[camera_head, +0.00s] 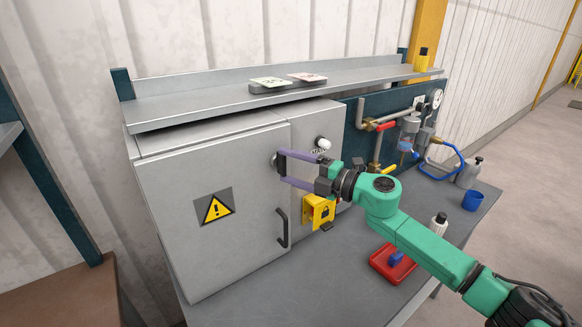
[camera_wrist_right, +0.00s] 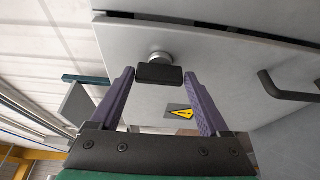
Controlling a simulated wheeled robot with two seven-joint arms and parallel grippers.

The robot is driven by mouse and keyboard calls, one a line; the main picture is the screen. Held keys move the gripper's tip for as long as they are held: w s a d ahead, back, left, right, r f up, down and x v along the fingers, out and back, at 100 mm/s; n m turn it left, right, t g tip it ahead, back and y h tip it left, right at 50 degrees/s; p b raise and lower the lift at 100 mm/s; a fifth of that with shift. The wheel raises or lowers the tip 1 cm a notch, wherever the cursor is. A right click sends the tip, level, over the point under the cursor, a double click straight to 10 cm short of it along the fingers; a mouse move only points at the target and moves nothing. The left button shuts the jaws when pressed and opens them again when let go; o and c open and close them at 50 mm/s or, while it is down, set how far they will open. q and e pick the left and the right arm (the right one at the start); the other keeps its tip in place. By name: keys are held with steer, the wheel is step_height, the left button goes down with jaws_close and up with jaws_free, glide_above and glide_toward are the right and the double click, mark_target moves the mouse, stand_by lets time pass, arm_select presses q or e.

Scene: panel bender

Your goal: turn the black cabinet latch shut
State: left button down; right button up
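The grey cabinet (camera_head: 190,250) stands on the bench, with a yellow warning sign (camera_head: 213,208) and a dark bar handle (camera_head: 282,228) on its door. The latch (camera_head: 274,160) is near the door's upper right edge, partly hidden by my right gripper (camera_head: 283,167). In the right wrist view the black latch bar (camera_wrist_right: 160,75) sits on a round silver base. There my right gripper (camera_wrist_right: 159,80) is open, with one purple finger at each end of the bar. Contact cannot be told. My left gripper is not in view.
A yellow padlock box (camera_head: 318,211) and a white knob (camera_head: 323,143) are close to the right gripper. A red tray (camera_head: 392,266), white bottle (camera_head: 438,224) and blue cup (camera_head: 472,201) stand on the bench. Pipes with a red valve handle (camera_head: 386,126) are behind. A shelf (camera_head: 200,107) overhangs the cabinet.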

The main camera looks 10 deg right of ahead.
steer(key=shift+o, duration=0.8)
steer(key=b+v, duration=1.4)
steer(key=b, duration=0.2)
steer(key=shift+s+d, duration=0.15)
steer(key=shift+s, duration=0.1)
